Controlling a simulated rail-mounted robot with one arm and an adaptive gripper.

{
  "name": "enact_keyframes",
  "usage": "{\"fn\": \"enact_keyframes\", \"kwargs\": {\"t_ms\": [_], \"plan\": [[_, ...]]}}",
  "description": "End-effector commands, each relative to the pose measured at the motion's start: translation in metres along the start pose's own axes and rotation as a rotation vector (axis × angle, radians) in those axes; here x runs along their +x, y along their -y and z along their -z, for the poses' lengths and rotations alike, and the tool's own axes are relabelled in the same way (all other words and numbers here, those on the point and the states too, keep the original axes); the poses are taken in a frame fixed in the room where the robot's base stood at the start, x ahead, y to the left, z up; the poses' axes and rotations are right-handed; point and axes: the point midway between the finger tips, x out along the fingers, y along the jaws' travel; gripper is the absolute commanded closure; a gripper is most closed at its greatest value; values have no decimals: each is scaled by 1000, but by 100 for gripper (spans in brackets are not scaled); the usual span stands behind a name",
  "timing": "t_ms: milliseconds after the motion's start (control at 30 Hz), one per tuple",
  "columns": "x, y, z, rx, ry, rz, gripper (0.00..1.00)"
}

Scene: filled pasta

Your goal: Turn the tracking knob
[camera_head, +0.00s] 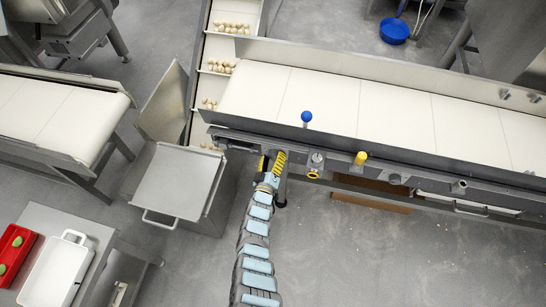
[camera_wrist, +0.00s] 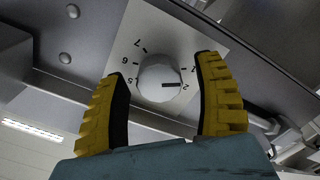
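The tracking knob (camera_wrist: 160,78) is a round light grey knob with a dark pointer line, on a pale plate (camera_wrist: 150,30) with numbers around it. In the wrist view the pointer is directed toward the 2. My gripper (camera_wrist: 165,85) has yellow ribbed fingers with dark inner pads. The fingers are apart, one on each side of the knob, with a visible gap to it on both sides. In the head view my gripper (camera_head: 271,162) is at the front side of the long conveyor, and the knob is hidden there.
A long white conveyor (camera_head: 390,115) runs along the back, with a blue ball-topped lever (camera_head: 306,117) and a yellow knob (camera_head: 361,157) to the right of my gripper. Open floor (camera_head: 400,260) lies at the front right.

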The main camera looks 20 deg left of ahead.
Motion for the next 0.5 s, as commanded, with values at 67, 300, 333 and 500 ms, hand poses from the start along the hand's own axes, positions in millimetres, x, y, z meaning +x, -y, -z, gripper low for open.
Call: {"fn": "enact_keyframes", "kwargs": {"t_ms": [67,300,333,500], "plan": [[0,0,0,0,-1,-1,29],[0,-1,1,1,-2,-2,29],[0,-1,1,1,-2,-2,29],[-6,1,0,2,-1,0,29]]}}
